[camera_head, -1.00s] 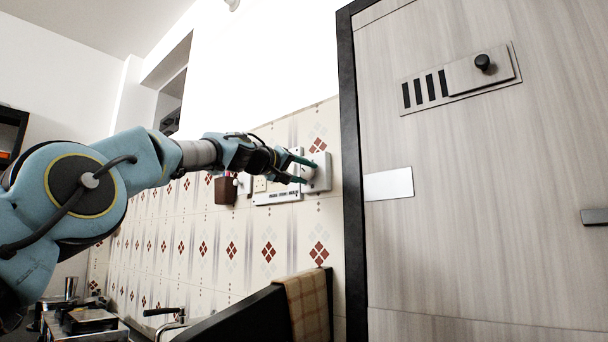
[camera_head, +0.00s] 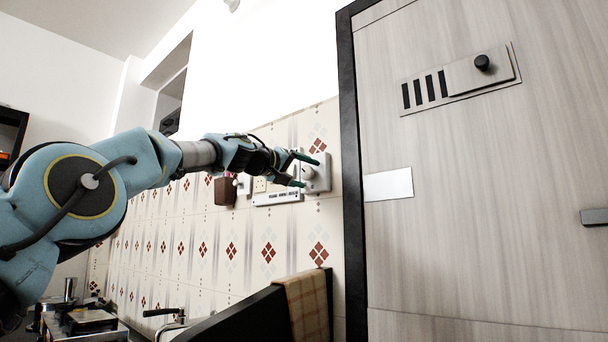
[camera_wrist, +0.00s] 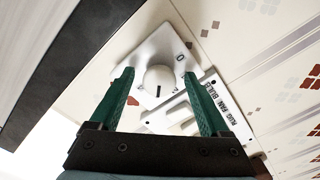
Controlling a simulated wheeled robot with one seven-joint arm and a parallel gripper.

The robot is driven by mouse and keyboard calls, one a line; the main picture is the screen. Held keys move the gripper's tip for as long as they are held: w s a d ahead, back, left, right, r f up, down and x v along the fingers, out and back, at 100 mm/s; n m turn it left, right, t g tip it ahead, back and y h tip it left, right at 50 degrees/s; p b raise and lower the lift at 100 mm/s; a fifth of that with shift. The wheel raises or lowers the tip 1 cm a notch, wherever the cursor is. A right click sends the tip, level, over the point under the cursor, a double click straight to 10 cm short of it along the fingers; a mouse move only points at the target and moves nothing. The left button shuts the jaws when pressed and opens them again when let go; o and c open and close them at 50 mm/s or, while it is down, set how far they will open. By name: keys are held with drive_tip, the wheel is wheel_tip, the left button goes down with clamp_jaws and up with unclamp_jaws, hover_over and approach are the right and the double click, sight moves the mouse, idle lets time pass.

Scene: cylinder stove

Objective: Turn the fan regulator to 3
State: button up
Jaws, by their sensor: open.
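The fan regulator is a round white knob (camera_wrist: 160,80) on a square white plate (camera_wrist: 150,52) on the tiled wall. In the wrist view a "0" shows on the plate, and a dark line on the knob points toward the gripper's base. The plate (camera_head: 324,172) also shows in the head view, near the dark door frame. My gripper (camera_head: 311,172) is open, with its green fingers on either side of the knob. In the wrist view my gripper (camera_wrist: 157,74) shows a gap between each finger and the knob. Other plate numbers are not readable.
A switch panel (camera_wrist: 183,115) labelled plug, fan and bulb sits beside the regulator. A tall wooden cabinet (camera_head: 470,220) with a dark frame stands close on the right. A checked cloth (camera_head: 304,305) hangs over a dark edge below. A tap and counter items are lower left.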

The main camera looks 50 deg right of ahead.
drive_tip(key=a+b, duration=0.6)
drive_tip(key=a, duration=0.4)
drive_tip(key=shift+w+a+b, duration=0.3)
drive_tip(key=shift+a+b, duration=0.1)
